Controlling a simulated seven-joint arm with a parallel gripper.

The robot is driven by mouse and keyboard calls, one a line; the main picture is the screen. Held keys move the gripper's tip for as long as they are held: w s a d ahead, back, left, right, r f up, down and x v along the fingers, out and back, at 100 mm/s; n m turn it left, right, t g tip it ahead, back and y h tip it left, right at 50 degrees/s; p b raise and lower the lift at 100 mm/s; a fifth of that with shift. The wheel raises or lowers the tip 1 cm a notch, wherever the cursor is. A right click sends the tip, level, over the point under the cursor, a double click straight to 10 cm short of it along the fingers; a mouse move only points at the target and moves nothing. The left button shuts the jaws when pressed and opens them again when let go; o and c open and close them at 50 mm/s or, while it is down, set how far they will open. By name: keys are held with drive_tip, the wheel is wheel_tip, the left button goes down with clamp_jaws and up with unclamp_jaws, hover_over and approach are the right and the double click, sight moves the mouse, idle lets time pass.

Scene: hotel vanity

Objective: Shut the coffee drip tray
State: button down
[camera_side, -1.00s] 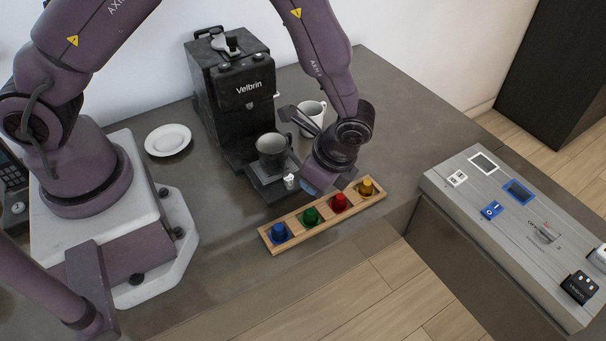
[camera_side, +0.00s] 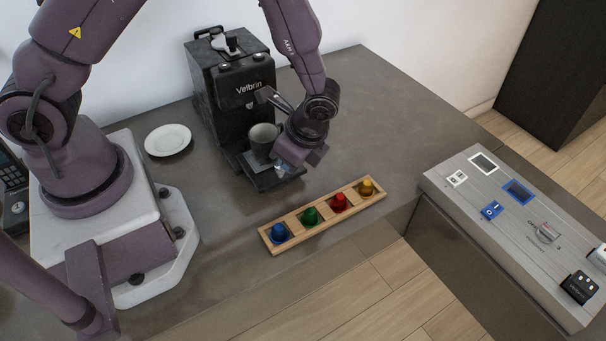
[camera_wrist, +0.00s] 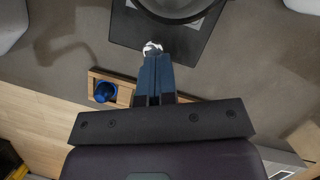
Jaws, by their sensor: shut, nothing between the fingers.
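The black coffee machine (camera_side: 228,98) marked Velbrin stands at the back of the counter. Its drip tray (camera_side: 262,184) sticks out at the front, with a dark grey mug (camera_side: 262,139) standing on it. In the wrist view the tray (camera_wrist: 192,50) lies under the mug (camera_wrist: 183,8), cut off at the top. My gripper (camera_side: 280,171) is shut and empty, its fingertips at the tray's front edge. In the wrist view my fingertips (camera_wrist: 153,53) meet a small white piece (camera_wrist: 151,47) at that edge; I cannot tell whether they touch it.
A wooden rack (camera_side: 325,213) with blue, green, red and yellow capsules lies in front of the machine. A white plate (camera_side: 168,140) lies left of it. A grey control panel (camera_side: 510,220) stands at the right. The counter right of my gripper is clear.

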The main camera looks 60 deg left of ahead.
drive_tip(key=shift+d, duration=0.1)
drive_tip(key=shift+w+d, duration=0.15)
drive_tip(key=shift+d, duration=0.15)
drive_tip(key=d, duration=0.1)
drive_tip(key=w+d, duration=0.1)
drive_tip(key=shift+w+d, duration=0.25)
drive_tip(key=shift+d, duration=0.15)
drive_tip(key=v, duration=0.9)
drive_tip(key=s+d+f+m+t+y, duration=0.3)
drive_tip(key=s+d+f+m+y, duration=0.45)
drive_tip(key=s+d, duration=0.2)
drive_tip(key=w+a+y, duration=0.1)
drive_tip(key=a, duration=0.3)
drive_tip(key=w+a+f, duration=0.1)
drive_tip(key=a, duration=0.3)
drive_tip(key=w+a+f+t+y, duration=0.1)
drive_tip(key=w+a, duration=0.1)
drive_tip(key=a, duration=0.3)
drive_tip(key=shift+f+y, duration=0.2)
drive_tip(key=shift+y, duration=0.15)
drive_tip(key=shift+w+a, duration=0.1)
drive_tip(key=shift+a, duration=0.25)
